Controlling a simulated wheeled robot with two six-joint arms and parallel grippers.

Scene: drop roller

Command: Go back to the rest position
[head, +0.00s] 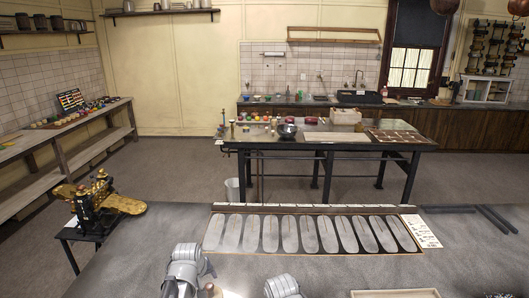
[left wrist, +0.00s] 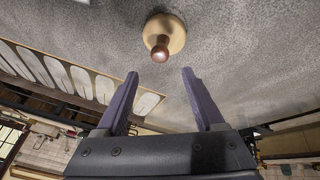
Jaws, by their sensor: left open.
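In the left wrist view my left gripper (left wrist: 158,80) is open, with nothing between its two purple-grey fingers. Just beyond the fingertips, a round brass piece with a brown knob (left wrist: 163,38) stands on the grey tabletop, apart from the fingers. In the head view my grey left arm shows at the bottom, left of centre, and its fingers cannot be made out. Part of my other arm shows at the bottom centre; its gripper is not seen.
A framed panel with a row of pale ovals (head: 311,234) lies on the grey table (head: 150,240). A black and gold machine (head: 100,203) stands at the left. Dark bars (head: 480,213) and a shallow wooden tray (head: 395,293) are at the right. A cluttered workbench (head: 325,146) stands behind.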

